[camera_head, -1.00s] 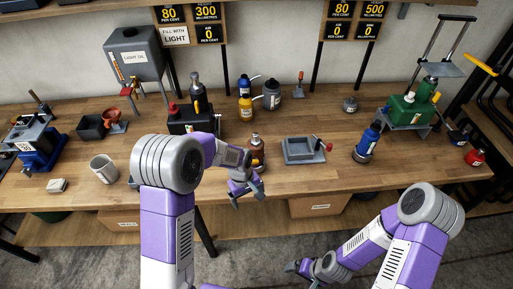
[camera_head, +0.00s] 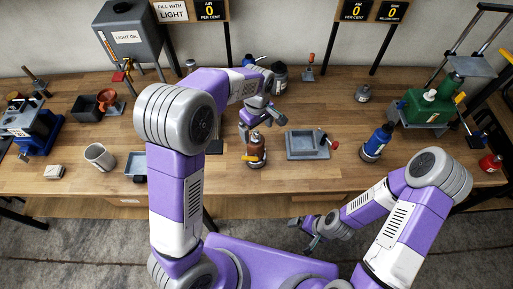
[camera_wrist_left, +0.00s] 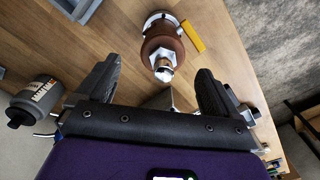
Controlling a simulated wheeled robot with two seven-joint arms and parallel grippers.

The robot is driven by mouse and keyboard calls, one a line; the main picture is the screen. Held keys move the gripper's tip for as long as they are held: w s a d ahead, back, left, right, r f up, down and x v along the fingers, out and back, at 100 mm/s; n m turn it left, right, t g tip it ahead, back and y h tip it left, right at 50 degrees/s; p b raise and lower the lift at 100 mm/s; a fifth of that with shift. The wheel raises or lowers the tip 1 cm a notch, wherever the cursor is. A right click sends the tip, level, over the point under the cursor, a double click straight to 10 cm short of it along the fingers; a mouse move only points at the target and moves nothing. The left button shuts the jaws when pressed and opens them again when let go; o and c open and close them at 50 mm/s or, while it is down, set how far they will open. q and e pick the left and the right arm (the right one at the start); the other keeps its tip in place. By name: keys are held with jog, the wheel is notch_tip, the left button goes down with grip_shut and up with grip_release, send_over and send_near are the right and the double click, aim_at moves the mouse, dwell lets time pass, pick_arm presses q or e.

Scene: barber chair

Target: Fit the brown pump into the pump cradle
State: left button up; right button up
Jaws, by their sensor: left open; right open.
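The brown pump (camera_head: 255,153) stands upright on the bench, with a metal top and a yellow tab; in the left wrist view the pump (camera_wrist_left: 164,50) shows top-on beyond the finger gap. My left gripper (camera_head: 264,119) is open and empty, above and behind the pump in the head view, apart from it. A square grey tray-like fixture (camera_head: 292,148) with a red-knobbed lever stands right of the pump and looks like the pump cradle; nothing is seen in it. Its grey edge seems to show in the wrist view's top left (camera_wrist_left: 88,9). My right gripper (camera_head: 304,233) is open and empty before the bench.
A blue bottle (camera_head: 376,143) stands right of the grey fixture, with a green machine (camera_head: 430,106) beyond. A grey bottle (camera_head: 280,80) is behind my left gripper. A mug (camera_head: 99,157) stands at left. Bare wood lies between the pump and the grey fixture.

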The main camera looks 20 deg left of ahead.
aim_at(256, 137)
pick_arm(q)
jog(key=f, duration=0.4)
jog(key=shift+s+a, duration=0.2)
jog(key=shift+f, duration=0.45)
jog(key=shift+w, duration=0.1)
grip_shut()
jog(key=shift+r, duration=0.15)
